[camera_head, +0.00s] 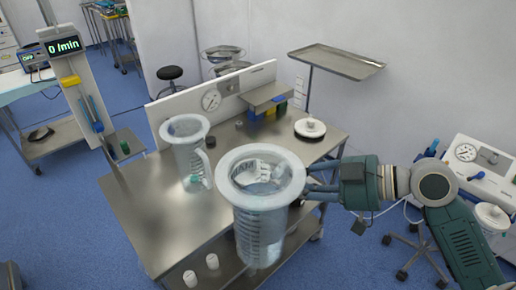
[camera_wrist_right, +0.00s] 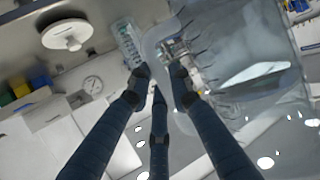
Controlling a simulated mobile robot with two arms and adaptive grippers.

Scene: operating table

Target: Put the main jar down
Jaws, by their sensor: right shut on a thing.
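The main jar (camera_head: 262,222) is a large clear, ribbed jar with a wide pale rim. It is upright in the head view and seems held up in front of the table's near right edge; the gap under it is hard to judge. My right gripper (camera_head: 313,190) comes in from the right and is shut on the jar's handle side. In the right wrist view its dark fingers (camera_wrist_right: 160,82) close around the pale curved handle, with the clear jar wall (camera_wrist_right: 262,75) filling the right. My left gripper is not in view.
The steel table (camera_head: 150,215) holds a second clear jar (camera_head: 188,155) at left, a white round lid (camera_head: 310,128) at back right and a gauge panel (camera_head: 215,98) along the back. Bare tabletop lies in front of the second jar. Two white cups (camera_head: 212,262) sit below.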

